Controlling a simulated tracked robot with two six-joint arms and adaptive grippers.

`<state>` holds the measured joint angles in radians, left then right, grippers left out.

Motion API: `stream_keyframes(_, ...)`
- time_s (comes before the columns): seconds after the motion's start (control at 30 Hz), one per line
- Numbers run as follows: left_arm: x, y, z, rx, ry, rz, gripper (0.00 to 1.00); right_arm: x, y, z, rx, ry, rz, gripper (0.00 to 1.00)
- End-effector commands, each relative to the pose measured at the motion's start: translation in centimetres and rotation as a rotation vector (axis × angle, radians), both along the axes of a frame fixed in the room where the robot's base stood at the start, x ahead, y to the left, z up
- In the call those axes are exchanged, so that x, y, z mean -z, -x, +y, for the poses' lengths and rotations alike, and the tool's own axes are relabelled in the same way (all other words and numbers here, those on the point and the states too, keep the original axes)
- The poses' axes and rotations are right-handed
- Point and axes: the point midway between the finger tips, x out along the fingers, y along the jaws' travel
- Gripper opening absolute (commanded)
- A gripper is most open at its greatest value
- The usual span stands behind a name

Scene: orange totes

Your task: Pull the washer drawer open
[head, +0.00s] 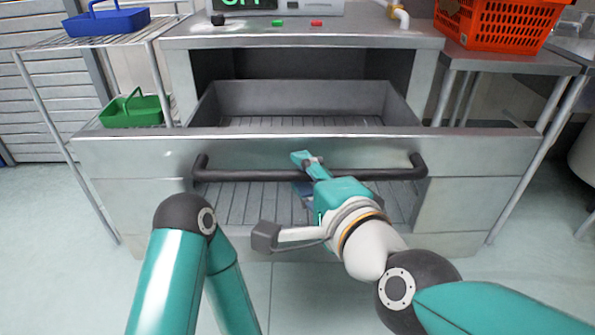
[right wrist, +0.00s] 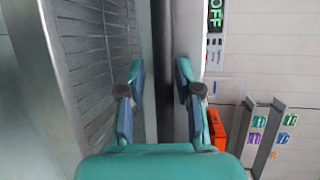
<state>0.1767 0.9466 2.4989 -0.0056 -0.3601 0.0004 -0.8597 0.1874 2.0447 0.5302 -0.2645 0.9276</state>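The washer drawer (head: 470,150) is a wide grey metal front with a basin behind it. It stands pulled out from the machine, and the basin's inside shows. Its black bar handle (head: 385,173) runs across the front. My right gripper (head: 306,173) is at the middle of the handle, one finger above the bar and one below. In the right wrist view its fingers (right wrist: 161,95) are part closed, with the dark handle (right wrist: 164,50) between them; finger contact is hard to see. My left arm shows at the lower left, but its gripper is out of view.
A green basket (head: 135,110) and a blue basket (head: 107,22) sit at the left on a wire rack. A red-orange basket (head: 498,25) stands on a metal table (head: 510,62) at the right. The floor in front of the drawer is clear apart from my arms.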

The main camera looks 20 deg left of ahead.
Motion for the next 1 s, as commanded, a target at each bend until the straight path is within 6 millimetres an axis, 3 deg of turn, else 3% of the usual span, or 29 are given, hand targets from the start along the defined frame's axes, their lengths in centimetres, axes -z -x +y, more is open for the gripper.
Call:
stream_keyframes(0.47, -0.1, 0.0, 0.0, 0.000, 0.000, 0.000, 0.40, -0.5, 0.7, -0.4, -0.004, -0.004, -0.005, 0.43)
stream_keyframes(1.0, -0.1, 0.0, 0.0, 0.000, 0.000, 0.000, 0.40, -2.0, 7.3, -6.9, -0.005, -0.005, -0.004, 0.43)
